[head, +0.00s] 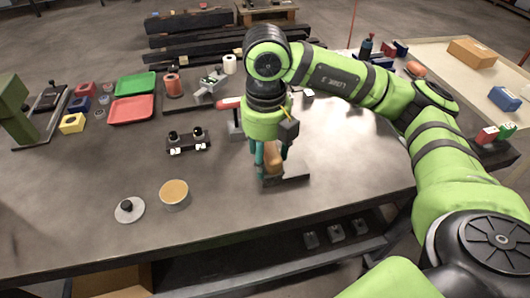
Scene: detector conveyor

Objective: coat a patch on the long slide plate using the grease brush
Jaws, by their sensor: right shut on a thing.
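My right gripper (271,172) points down over the middle of the workbench. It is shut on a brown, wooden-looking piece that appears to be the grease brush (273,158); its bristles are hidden. Just under and beside the fingers lies a flat grey plate (295,174), seemingly the long slide plate, partly covered by the gripper. I cannot tell whether the brush touches it. A round tub with a tan surface (174,193), perhaps the grease, stands open at the front left. A round lid with a dark knob (129,208) lies beside it. My left gripper is not in view.
A dark fixture with two knobs (187,142) stands left of the gripper. Red (132,110) and green (136,84) trays, small coloured blocks and a green press (14,112) are at the left. The bench front is mostly clear.

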